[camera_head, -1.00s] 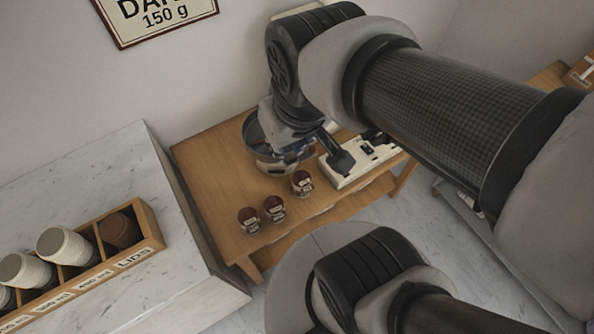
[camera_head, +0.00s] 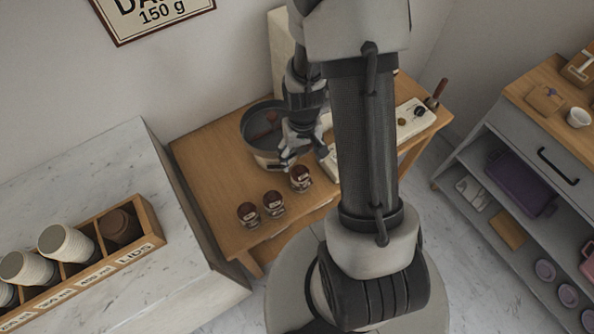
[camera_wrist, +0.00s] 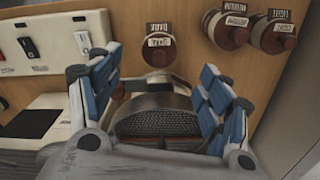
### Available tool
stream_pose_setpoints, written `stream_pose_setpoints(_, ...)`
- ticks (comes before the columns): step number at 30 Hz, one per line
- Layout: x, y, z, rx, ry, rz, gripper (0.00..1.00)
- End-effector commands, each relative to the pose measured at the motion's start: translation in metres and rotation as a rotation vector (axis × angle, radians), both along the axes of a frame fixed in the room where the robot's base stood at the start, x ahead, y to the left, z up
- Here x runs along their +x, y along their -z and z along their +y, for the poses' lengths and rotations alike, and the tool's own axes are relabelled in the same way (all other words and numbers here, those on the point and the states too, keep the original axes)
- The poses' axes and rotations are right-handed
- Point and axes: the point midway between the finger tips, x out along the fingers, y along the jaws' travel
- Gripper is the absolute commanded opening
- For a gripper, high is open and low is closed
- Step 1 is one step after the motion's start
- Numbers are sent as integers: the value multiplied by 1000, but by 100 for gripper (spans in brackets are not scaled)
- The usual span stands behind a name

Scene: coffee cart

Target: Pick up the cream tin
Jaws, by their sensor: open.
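Several small dark brown tins with pale labels stand near the table's front edge: a left one (camera_head: 248,214), a middle one (camera_head: 274,204) and a right one (camera_head: 300,178). I cannot tell whether any of them is the cream tin; the small labels are hard to read. My gripper (camera_head: 288,160) is open, above the table just behind the right tin. In the wrist view my gripper (camera_wrist: 160,68) has its blue-padded fingers spread. The nearest tin (camera_wrist: 158,45) shows beyond the fingertips, apart from them. The other two tins (camera_wrist: 228,25) (camera_wrist: 275,32) are farther right.
A round metal container (camera_head: 258,148) with a dark inside stands close left of my gripper. A pale panel with switches (camera_head: 410,118) lies to the right. The wooden table (camera_head: 205,160) is clear at left. A grey shelf unit (camera_head: 480,140) stands farther right.

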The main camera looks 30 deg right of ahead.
Motion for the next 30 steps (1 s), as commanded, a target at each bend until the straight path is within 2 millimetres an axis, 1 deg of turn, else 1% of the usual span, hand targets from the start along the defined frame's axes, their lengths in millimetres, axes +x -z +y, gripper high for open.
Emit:
stream_pose_setpoints(1, -1, 13, 0, 1, 0, 4, 72)
stream_pose_setpoints(6, -2, 51, 1, 1, 0, 6, 72)
stream_pose_setpoints(12, -1, 92, 1, 1, 0, 4, 72)
stream_pose_setpoints(16, 0, 107, 0, 1, 0, 3, 72)
stream_pose_setpoints(23, 1, 118, 0, 0, -1, 0, 72)
stream_pose_setpoints(26, 2, 130, 0, 0, -1, 2, 72)
stream_pose_setpoints(30, 4, 153, 0, 1, -1, 4, 72)
